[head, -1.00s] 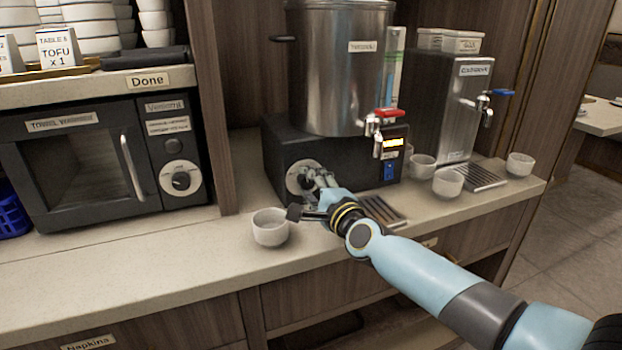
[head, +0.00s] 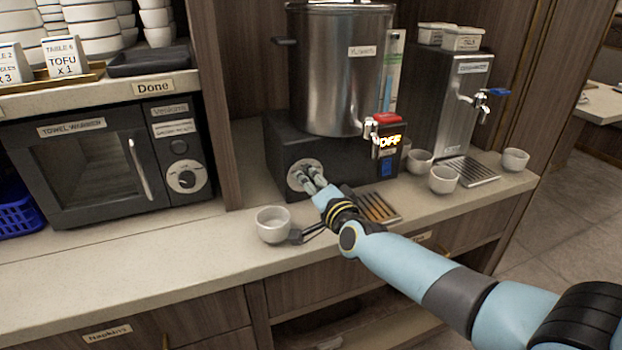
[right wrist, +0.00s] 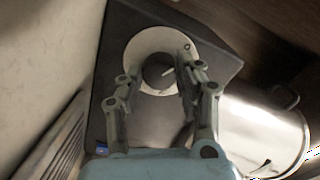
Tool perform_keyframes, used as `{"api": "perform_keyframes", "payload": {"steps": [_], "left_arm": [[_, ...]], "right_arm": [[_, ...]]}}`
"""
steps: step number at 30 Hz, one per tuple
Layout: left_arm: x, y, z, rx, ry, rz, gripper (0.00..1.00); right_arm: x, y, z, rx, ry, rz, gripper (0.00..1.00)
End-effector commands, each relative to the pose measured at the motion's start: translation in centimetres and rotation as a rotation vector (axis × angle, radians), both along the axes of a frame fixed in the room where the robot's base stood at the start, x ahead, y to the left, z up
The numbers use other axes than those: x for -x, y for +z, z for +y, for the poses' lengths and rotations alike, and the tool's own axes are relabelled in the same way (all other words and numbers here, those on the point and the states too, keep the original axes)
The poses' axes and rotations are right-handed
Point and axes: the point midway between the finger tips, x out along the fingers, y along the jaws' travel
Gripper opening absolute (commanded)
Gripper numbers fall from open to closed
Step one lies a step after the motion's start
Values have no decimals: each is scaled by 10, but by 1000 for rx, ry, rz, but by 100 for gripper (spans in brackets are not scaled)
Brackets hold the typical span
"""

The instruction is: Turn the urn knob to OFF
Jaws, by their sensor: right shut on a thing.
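The urn (head: 338,70) is a tall steel vessel on a black base at the back of the counter. Its knob (head: 294,184) sits on a pale round dial on the base's front, partly hidden by my fingers. In the right wrist view, the dark knob (right wrist: 158,70) with a light mark lies between the fingers of the gripper (right wrist: 154,80). My left gripper is out of view.
A white cup (head: 273,226) stands close to the left of my right wrist. A drip tray (head: 377,207) lies below the urn's red-handled tap. Several cups and a second dispenser (head: 455,110) stand to the right. A towel warmer (head: 100,160) is at the left.

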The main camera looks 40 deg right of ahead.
Motion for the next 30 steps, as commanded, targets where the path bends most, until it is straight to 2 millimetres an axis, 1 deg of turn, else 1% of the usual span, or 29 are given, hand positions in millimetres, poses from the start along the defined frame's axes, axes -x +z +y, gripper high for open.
{"api": "perform_keyframes", "payload": {"steps": [16, 17, 21, 30], "left_arm": [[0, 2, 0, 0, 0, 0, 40], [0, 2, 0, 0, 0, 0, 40], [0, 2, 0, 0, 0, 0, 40], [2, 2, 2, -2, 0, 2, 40]], "right_arm": [[1, -2, 0, 23, 0, 9, 3], [1, -2, 0, 23, 0, 9, 39], [0, -1, 0, 22, 0, 8, 57], [2, -1, 0, 22, 0, 7, 58]]}}
